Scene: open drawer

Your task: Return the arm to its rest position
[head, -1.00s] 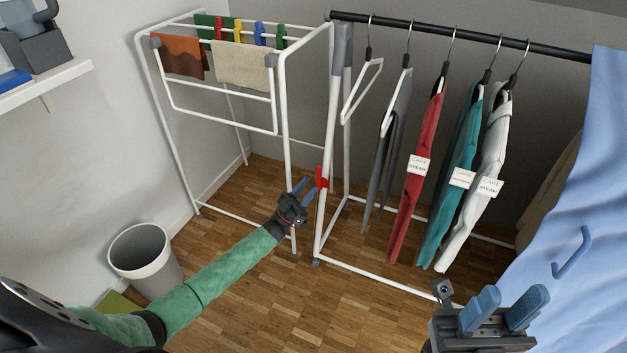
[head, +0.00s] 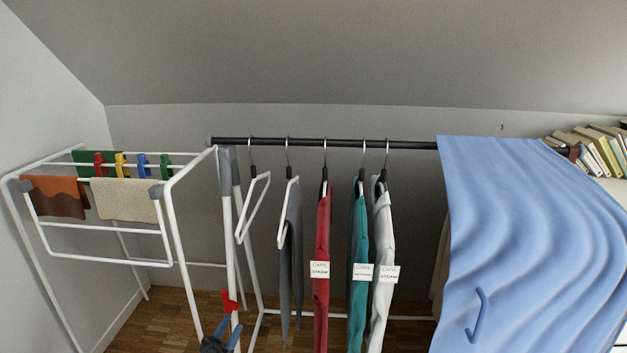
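My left gripper (head: 228,330) shows at the bottom edge, low beside the white post of the clothes rack. Its blue fingers stand apart with nothing visible between them. A red clip (head: 229,301) is just above the fingertips, at the post; I cannot tell whether they touch. My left arm behind the gripper is cut off by the frame's lower edge. My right gripper and arm are out of view.
A white drying rack (head: 98,258) with cloths and coloured pegs stands left. Hangers and clothes, including a red garment (head: 322,230), hang from a black rail (head: 400,145). A blue cloth (head: 530,230) with a hook covers the right. Books (head: 590,148) sit far right.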

